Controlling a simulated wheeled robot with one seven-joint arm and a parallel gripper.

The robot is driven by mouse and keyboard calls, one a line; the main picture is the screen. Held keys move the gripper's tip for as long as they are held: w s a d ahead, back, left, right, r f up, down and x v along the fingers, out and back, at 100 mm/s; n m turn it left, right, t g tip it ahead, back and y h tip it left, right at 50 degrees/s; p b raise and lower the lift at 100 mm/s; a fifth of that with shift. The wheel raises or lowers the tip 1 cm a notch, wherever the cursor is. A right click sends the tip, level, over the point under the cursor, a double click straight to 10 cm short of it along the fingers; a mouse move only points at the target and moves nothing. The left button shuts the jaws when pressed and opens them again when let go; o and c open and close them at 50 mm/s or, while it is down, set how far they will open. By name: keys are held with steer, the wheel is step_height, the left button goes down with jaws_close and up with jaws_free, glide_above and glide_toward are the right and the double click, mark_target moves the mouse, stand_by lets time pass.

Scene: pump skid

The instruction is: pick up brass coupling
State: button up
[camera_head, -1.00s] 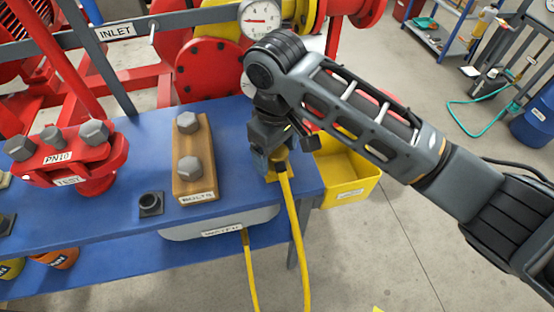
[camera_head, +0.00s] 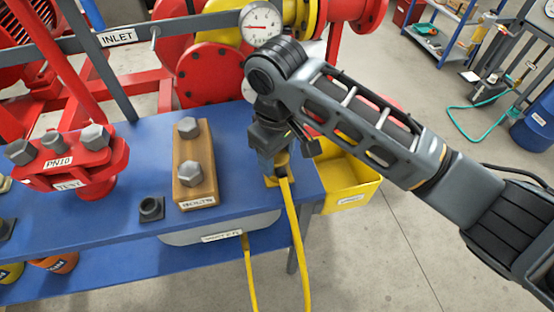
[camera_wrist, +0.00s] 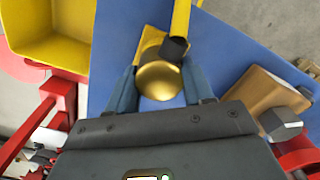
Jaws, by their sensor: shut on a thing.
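The brass coupling (camera_wrist: 160,82) is a shiny, rounded gold piece between the two blue-grey fingers of my gripper (camera_wrist: 160,90) in the wrist view. In the head view, my gripper (camera_head: 275,165) points down over the right end of the blue bench (camera_head: 120,225), shut on the coupling. The coupling is mostly hidden there by the fingers. A yellow hose (camera_head: 296,235) with a dark end fitting (camera_wrist: 174,48) runs from beside the coupling over the bench edge. A yellow plate (camera_wrist: 150,42) lies under the coupling. I cannot tell whether the coupling touches it.
A wooden block (camera_head: 193,185) labelled BOLTS holds grey bolts left of my gripper. A red flange (camera_head: 70,165) marked PN10 TEST stands farther left, near a small black socket (camera_head: 151,208). A yellow bin (camera_head: 350,195) is right of the bench. Red pump parts (camera_head: 208,75) stand behind.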

mark_target(277, 156)
steer(key=shift+r, duration=0.45)
step_height(277, 156, up, 3)
steer(key=shift+s+d+r+b, duration=0.1)
steer(key=shift+s+r+b, duration=0.1)
steer(key=shift+b, duration=0.1)
steer(key=s+d+r, duration=0.2)
steer(key=s+d+r+p, duration=0.1)
steer(key=s+d+r, duration=0.1)
steer(key=s, duration=0.1)
steer(key=s+d+r+p, duration=0.1)
steer(key=s+d+r, duration=0.1)
steer(key=s, duration=0.1)
steer(key=shift+d+r, duration=0.1)
steer(key=shift+d, duration=0.05)
steer(key=shift+s+d+r, duration=0.25)
steer(key=shift+s+d, duration=0.05)
steer(key=shift+s, duration=0.1)
